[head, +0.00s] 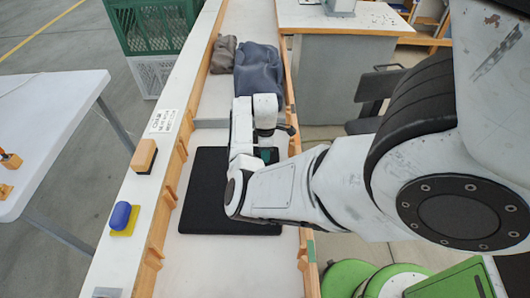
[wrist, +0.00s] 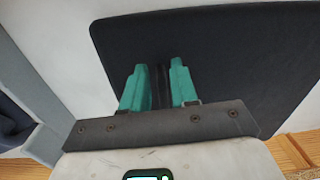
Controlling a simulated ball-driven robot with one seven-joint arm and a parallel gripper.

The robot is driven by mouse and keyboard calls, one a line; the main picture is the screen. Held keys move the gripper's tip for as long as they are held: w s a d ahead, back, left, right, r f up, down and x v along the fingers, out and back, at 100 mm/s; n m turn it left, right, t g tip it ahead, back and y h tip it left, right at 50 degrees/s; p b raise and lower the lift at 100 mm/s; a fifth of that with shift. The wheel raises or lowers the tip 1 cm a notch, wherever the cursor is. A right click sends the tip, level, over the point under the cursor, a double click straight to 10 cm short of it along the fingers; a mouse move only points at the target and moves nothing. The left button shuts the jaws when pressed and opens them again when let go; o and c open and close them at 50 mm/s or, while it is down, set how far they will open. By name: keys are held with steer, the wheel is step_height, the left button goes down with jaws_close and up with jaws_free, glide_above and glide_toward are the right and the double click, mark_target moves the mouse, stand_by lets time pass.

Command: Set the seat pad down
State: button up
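The seat pad (head: 208,190) is a flat black square on the white bench between the wooden rails in the head view. It fills much of the wrist view (wrist: 235,60), its rounded corner at upper left. My gripper reaches over the pad from the right; its fingers are mostly hidden behind my wrist in the head view. In the wrist view the two teal fingers of my gripper (wrist: 160,87) stand close together, with a dark upright strip of the pad filling the gap. Whether the pad's underside touches the bench everywhere is hidden.
A grey-blue cloth bundle (head: 258,72) and a brown one (head: 223,55) lie farther up the bench. A wooden block (head: 144,155) and a blue knob on a yellow base (head: 121,215) sit on the left ledge. Bare bench (head: 225,265) shows nearer me.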

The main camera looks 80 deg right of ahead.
steer(key=shift+o, duration=0.7)
steer(key=shift+r, duration=0.1)
step_height(320, 180, up, 10)
steer(key=r, duration=0.1)
steer(key=w+a+f+m+h, duration=0.1)
steer(key=w+a+h, duration=0.1)
steer(key=a, duration=0.7)
steer(key=w+a+f+m+h, duration=0.1)
steer(key=w+a+f, duration=0.15)
steer(key=a, duration=0.65)
steer(key=s+a+y, duration=0.1)
steer(key=s+a, duration=0.1)
steer(key=a, duration=0.7)
steer(key=s+a+m+t+y, duration=0.1)
steer(key=s+a, duration=0.1)
steer(key=a, duration=0.7)
steer(key=shift+a+f, duration=0.2)
steer(key=shift+f, duration=0.25)
